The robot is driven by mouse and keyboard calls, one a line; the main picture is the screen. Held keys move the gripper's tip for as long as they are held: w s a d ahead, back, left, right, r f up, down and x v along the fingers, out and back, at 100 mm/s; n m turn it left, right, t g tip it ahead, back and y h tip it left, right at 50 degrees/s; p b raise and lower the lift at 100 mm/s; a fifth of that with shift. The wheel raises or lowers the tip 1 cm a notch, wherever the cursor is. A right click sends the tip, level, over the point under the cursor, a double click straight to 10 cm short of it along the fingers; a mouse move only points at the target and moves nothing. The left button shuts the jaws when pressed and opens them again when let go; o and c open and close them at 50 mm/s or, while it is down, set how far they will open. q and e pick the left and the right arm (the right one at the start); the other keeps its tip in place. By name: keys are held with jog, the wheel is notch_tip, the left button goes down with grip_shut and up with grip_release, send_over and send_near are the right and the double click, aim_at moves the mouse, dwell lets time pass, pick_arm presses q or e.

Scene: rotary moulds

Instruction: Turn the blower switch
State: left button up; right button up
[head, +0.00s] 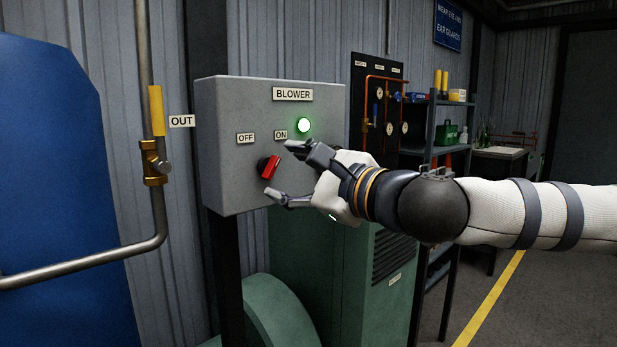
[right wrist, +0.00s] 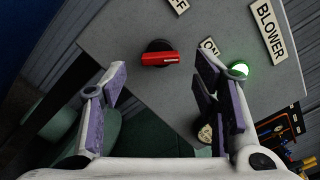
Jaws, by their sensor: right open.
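The blower switch (head: 270,166) is a red handle on a black round base, on the front of a grey box (head: 225,110). Its handle points up and to the right, toward the ON label (head: 281,135); the OFF label (head: 246,138) is to the upper left. A green lamp (head: 303,125) above is lit. My right gripper (head: 280,169) is open in front of the box, one finger above the switch and one below. In the right wrist view the switch (right wrist: 160,58) shows beyond and between the open fingers, apparently untouched. My left gripper is not in view.
A pipe with a brass valve (head: 154,162) and an OUT label (head: 182,121) is left of the box. A green machine (head: 375,270) stands below my right forearm. Shelves (head: 450,115) and a gauge panel are behind. Open floor lies at the right.

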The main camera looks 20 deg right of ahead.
jog(key=v, duration=0.9)
jog(key=shift+s, duration=0.25)
jog(key=shift+d+r, duration=0.1)
